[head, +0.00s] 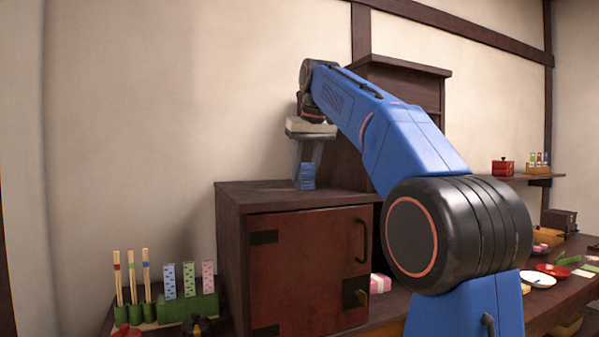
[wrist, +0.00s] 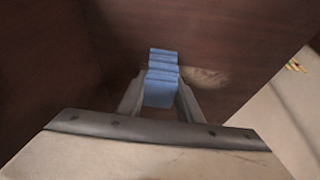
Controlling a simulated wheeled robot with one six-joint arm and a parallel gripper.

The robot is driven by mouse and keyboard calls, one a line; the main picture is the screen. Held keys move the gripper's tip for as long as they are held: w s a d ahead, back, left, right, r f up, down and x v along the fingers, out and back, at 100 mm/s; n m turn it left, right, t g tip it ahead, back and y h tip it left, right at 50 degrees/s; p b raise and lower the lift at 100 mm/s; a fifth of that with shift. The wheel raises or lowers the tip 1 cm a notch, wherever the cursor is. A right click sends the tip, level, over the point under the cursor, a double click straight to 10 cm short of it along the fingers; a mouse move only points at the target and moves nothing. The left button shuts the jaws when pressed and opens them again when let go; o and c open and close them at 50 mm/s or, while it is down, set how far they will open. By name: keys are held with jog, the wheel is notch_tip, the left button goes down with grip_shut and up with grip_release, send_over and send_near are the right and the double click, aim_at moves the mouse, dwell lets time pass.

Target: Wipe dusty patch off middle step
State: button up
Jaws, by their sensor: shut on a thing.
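My gripper (head: 307,163) points down and is shut on a folded blue cloth (head: 306,178). In the wrist view the cloth (wrist: 160,82) sits between the two fingers (wrist: 160,98). The cloth is at the dark wooden step (head: 245,191), the top of the red-doored cabinet; whether it touches the surface I cannot tell. A pale, dusty patch (wrist: 208,77) lies on the dark wood just right of the cloth in the wrist view. My arm hides part of the step in the head view.
A taller dark wooden section (head: 400,68) rises behind my arm. The cabinet's red door (head: 308,270) is closed. Chopsticks in a green holder (head: 185,308) stand at lower left. A wall shelf (head: 525,177) holds a red box (head: 503,168). Dishes lie at right.

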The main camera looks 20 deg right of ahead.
jog(key=shift+d+f, duration=0.1)
jog(key=shift+d, duration=1.6)
jog(key=shift+w, duration=0.95)
jog(key=shift+a, duration=1.8)
jog(key=shift+a, duration=5)
jog(key=shift+a+f, duration=0.1)
jog(key=shift+a, duration=1.5)
